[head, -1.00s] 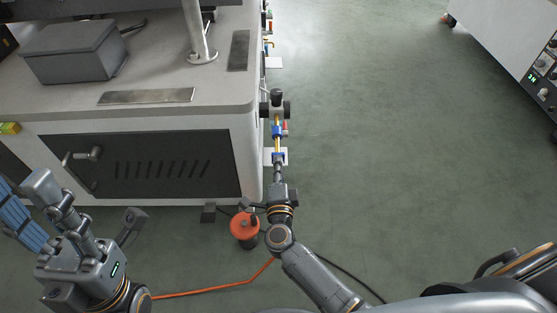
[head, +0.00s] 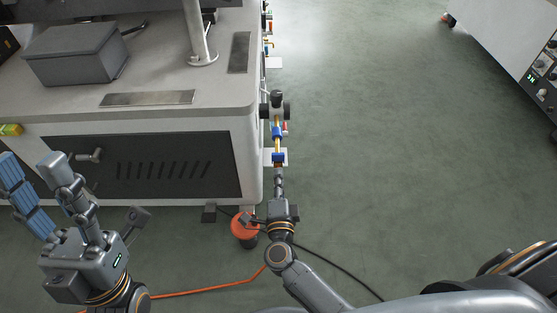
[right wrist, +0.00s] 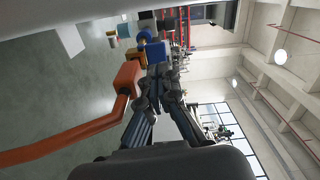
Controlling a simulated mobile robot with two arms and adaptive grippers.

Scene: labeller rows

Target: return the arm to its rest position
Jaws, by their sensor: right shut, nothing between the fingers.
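My right gripper (head: 279,172) is in the middle of the head view, beside the right side of the bench. Its fingers point away from me and are shut and empty. Just beyond its tips is a blue and yellow fitting on the bench side (head: 278,157); I cannot tell whether they touch. In the right wrist view the closed fingers (right wrist: 164,75) are close to blue and orange parts (right wrist: 157,51).
The bench (head: 225,105) fills the upper left and carries a grey box (head: 78,55). An orange-topped canister (head: 245,225) stands on the floor left of my right wrist. An orange hose (head: 210,290) and a black cable cross the floor. Open floor (head: 390,140) lies to the right.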

